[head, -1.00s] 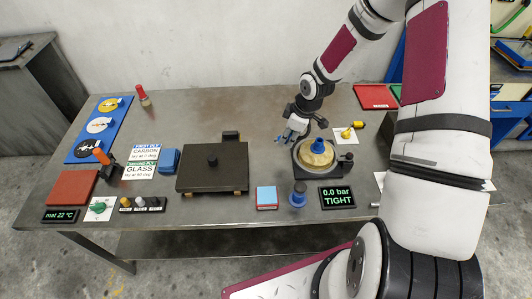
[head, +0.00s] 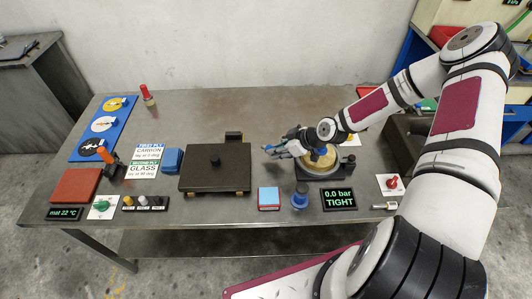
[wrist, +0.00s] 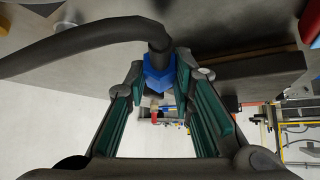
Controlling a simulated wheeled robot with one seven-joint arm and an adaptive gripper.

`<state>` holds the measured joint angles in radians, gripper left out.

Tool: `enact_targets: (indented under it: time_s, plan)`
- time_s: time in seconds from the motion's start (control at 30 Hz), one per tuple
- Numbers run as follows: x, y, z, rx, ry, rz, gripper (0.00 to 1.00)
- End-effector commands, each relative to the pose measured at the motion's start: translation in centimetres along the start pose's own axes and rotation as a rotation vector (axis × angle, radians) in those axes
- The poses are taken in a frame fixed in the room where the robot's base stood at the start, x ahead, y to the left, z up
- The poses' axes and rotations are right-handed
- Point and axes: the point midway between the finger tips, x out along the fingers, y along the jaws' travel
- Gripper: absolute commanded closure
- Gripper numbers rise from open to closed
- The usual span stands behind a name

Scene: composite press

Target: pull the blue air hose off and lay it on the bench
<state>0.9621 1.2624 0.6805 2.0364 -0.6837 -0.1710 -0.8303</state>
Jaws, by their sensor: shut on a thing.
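My gripper (head: 274,149) is left of the round pot with the yellow dome (head: 322,162), over the bench top (head: 240,115). In the wrist view the green-padded fingers (wrist: 158,90) are shut on the blue end of the air hose (wrist: 158,72). A dark hose (wrist: 90,38) runs from that blue end, curving to the left edge of the wrist view. In the head view the held hose is too small to make out clearly. A blue piece (head: 319,153) shows on top of the dome, partly behind my wrist. Whether the held end touches the bench cannot be told.
A dark plate (head: 230,168) on wooden blocks stands left of my gripper. A blue-topped knob (head: 300,195), a blue-and-red block (head: 268,199) and a display reading "0.0 bar TIGHT" (head: 338,198) line the front. Bare bench lies behind the plate and gripper.

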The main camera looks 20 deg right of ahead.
Motion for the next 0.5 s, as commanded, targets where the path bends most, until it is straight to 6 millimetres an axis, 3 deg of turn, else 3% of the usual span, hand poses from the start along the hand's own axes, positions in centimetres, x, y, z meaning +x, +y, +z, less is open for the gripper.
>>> enact_targets:
  time_s: [0.5]
  plan:
    - [0.54, -0.01, 0.61, -0.001, -0.002, 0.000, 1.00]
